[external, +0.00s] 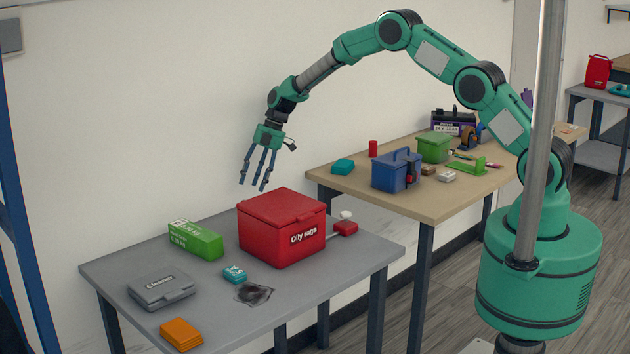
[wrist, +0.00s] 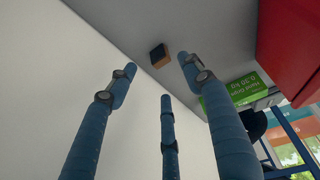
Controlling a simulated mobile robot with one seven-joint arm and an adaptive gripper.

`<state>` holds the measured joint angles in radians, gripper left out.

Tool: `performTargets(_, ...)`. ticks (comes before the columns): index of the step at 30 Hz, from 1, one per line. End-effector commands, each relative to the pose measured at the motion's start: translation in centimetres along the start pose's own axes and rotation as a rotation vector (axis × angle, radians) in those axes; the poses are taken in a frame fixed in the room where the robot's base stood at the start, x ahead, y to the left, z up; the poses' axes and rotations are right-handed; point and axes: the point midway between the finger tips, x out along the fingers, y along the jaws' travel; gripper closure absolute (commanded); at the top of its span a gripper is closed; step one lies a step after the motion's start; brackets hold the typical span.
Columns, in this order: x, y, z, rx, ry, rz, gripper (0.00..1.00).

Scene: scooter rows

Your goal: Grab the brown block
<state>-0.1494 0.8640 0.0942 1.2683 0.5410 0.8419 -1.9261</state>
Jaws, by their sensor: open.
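A small brown block (wrist: 159,55) with a dark side lies on the grey table in the wrist view. It is close to the wall, with the red bin to its right. I do not see this block in the external view; the red bin (external: 282,226) probably hides it. My gripper (external: 256,186) hangs over the back of the grey table, its three blue fingers pointing down. It is open and empty. In the wrist view the fingers (wrist: 158,75) are spread, and the block shows beyond the gap between two fingertips, apart from them.
The grey table (external: 108,272) also holds a green box (external: 196,240), a grey case (external: 160,290), a teal block (external: 235,274), a dark rag (external: 254,293) and orange cloths (external: 181,334). A wooden table (external: 447,205) with a blue toolbox (external: 396,172) stands to the right.

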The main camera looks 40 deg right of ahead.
Motion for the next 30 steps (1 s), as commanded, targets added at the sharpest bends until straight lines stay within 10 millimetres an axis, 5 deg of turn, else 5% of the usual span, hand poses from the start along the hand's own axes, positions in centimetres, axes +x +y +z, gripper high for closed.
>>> performTargets(6, 2.0, 0.0, -0.1, 0.000, 0.001, 0.000, 0.49)
performTargets(20, 2.4, 0.0, 0.0, 0.000, 0.000, 0.000, 0.49)
performTargets(30, 6.0, -0.3, 0.0, 0.000, 0.000, -0.002, 0.49)
